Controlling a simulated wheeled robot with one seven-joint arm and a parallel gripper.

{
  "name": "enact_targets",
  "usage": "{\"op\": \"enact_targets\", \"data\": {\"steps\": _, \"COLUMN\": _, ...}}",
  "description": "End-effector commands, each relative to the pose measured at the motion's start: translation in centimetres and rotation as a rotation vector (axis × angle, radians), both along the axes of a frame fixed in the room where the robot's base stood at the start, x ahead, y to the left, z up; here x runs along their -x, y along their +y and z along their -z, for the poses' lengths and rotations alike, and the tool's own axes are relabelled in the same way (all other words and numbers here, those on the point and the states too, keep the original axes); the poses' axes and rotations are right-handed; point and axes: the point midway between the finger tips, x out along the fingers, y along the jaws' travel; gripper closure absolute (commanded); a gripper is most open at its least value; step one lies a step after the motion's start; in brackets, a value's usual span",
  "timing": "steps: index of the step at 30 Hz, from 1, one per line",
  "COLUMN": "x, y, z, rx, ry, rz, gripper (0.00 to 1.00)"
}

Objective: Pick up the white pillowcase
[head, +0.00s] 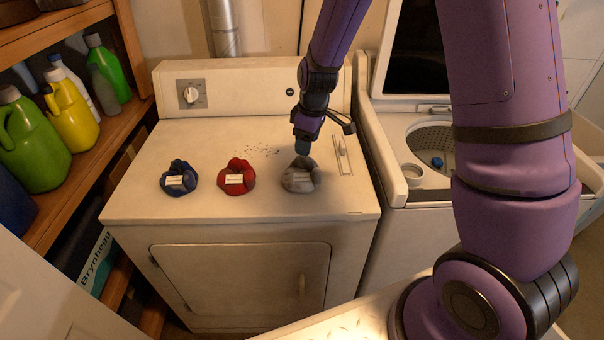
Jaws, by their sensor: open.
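The white pillowcase (299,181) is a crumpled greyish-white bundle with a small pale label, on the right part of the dryer top (150,200). A red bundle (236,179) and a blue bundle (179,180), each with a pale label, lie in a row to its left. My gripper (303,150) points down right above the white pillowcase, its tip at or just over the bundle's top edge. It is open. I cannot tell whether it touches the cloth, and one finger is mostly hidden.
A washer (400,200) with its lid up stands right of the dryer, with a blue item (437,162) in its drum. Wooden shelves (110,130) with several bottles stand at the left. Dark specks lie behind the red bundle. The dryer's front strip is clear.

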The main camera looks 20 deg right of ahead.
Motion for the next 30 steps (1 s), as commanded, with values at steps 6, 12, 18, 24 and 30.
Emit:
{"op": "enact_targets", "data": {"steps": 6, "x": -0.1, "y": 0.1, "z": 1.3, "rx": 0.001, "ry": 0.001, "rz": -0.001, "gripper": 0.42}}
{"op": "enact_targets", "data": {"steps": 12, "x": -0.5, "y": 0.2, "z": 3.8, "rx": 0.001, "ry": 0.004, "rz": 0.001, "gripper": 0.42}}
{"op": "enact_targets", "data": {"steps": 18, "x": -0.8, "y": 0.4, "z": 5.8, "rx": 0.0, "ry": 0.0, "rz": 0.001, "gripper": 0.42}}
{"op": "enact_targets", "data": {"steps": 24, "x": -0.8, "y": 0.5, "z": 6.1, "rx": 0.001, "ry": -0.001, "rz": 0.0, "gripper": 0.42}}
{"op": "enact_targets", "data": {"steps": 30, "x": -0.8, "y": 0.5, "z": 6.1, "rx": 0.001, "ry": -0.001, "rz": 0.0, "gripper": 0.65}}
